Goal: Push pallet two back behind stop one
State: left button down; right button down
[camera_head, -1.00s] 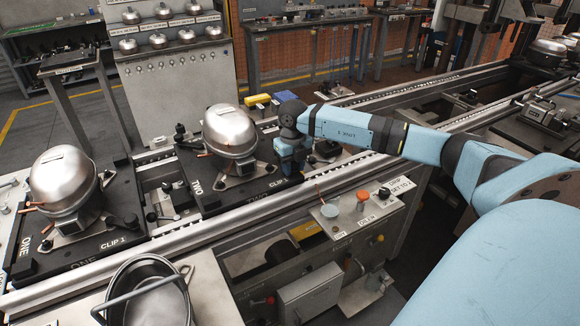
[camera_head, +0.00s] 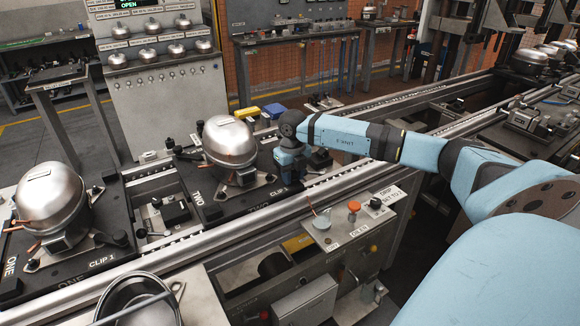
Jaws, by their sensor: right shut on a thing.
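Pallet two (camera_head: 212,211) is a black plate marked TWO on the conveyor, carrying a silver compressor (camera_head: 230,143). A small black stop unit (camera_head: 174,211) sits between the rails, in the gap left of pallet two; I take it for stop one, though no label on it is readable. Pallet two is to the right of this unit, with a narrow gap between them. My right gripper (camera_head: 291,171) points down at the right end of pallet two, shut on it; its fingertips are mostly hidden. My left gripper is out of view.
Pallet one (camera_head: 85,277) with its compressor (camera_head: 52,205) stands left of the stop unit. A button console (camera_head: 345,222) is in front of the conveyor rail. The rails right of my gripper look clear for a stretch.

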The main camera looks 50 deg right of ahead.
jog(key=shift+s+d, duration=0.15)
jog(key=shift+d, duration=0.75)
jog(key=c, duration=0.7)
grip_release()
jog(key=shift+r, duration=0.3)
notch_tip(320, 180, up, 13)
jog(key=shift+r+p, duration=0.15)
jog(key=shift+p, duration=0.35)
